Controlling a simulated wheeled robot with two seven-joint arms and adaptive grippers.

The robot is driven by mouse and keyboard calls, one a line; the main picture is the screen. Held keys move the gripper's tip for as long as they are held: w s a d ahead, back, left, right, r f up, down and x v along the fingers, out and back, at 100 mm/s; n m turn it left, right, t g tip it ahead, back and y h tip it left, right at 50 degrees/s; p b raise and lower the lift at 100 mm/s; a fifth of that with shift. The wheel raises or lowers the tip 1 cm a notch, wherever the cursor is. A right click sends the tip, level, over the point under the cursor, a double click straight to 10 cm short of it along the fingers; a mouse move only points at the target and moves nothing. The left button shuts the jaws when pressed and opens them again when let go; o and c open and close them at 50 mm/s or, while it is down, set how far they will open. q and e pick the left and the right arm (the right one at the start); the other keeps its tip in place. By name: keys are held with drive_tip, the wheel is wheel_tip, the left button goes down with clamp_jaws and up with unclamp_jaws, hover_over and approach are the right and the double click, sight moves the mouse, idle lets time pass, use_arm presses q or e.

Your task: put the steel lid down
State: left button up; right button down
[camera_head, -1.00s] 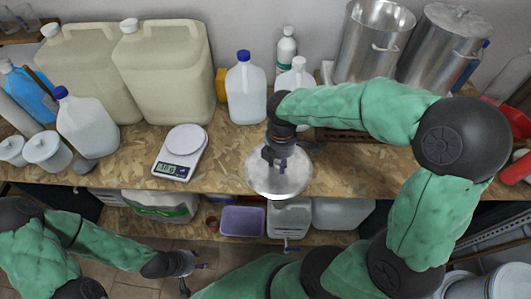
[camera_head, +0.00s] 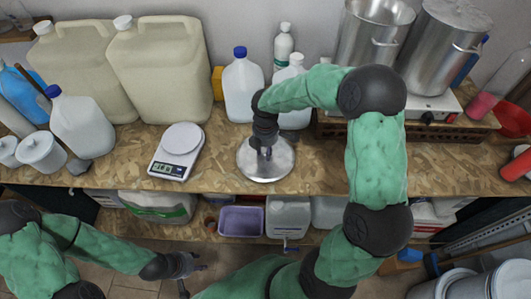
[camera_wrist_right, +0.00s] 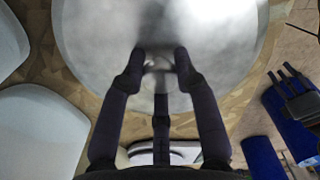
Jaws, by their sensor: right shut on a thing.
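The round steel lid (camera_head: 279,165) is at the front part of the wooden worktop, right of the kitchen scale. It looks level, on or just above the board; I cannot tell whether it touches. My right gripper (camera_head: 266,153) comes down over its middle and is shut on its knob. In the right wrist view the lid (camera_wrist_right: 215,35) fills the upper middle, and the fingers (camera_wrist_right: 160,62) close around the knob. My left gripper (camera_head: 200,264) hangs low at the left, in front of the bench, away from the lid. Its fingers look apart, with nothing between them.
A white scale (camera_head: 177,151) stands left of the lid. A clear jug with a blue cap (camera_head: 243,88) and white bottles (camera_head: 290,88) stand close behind it. Large beige canisters (camera_head: 160,70) are at the back left, steel pots (camera_head: 372,45) at the back right. The worktop right of the lid is clear.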

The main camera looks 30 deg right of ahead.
sight(265, 150)
drive_tip(key=shift+f, duration=0.65)
drive_tip(key=c, duration=0.9)
unclamp_jaws()
drive_tip(key=shift+f, duration=0.15)
wheel_tip(265, 150, up, 12)
drive_tip(key=shift+r+p, duration=0.2)
drive_tip(key=shift+p, duration=0.75)
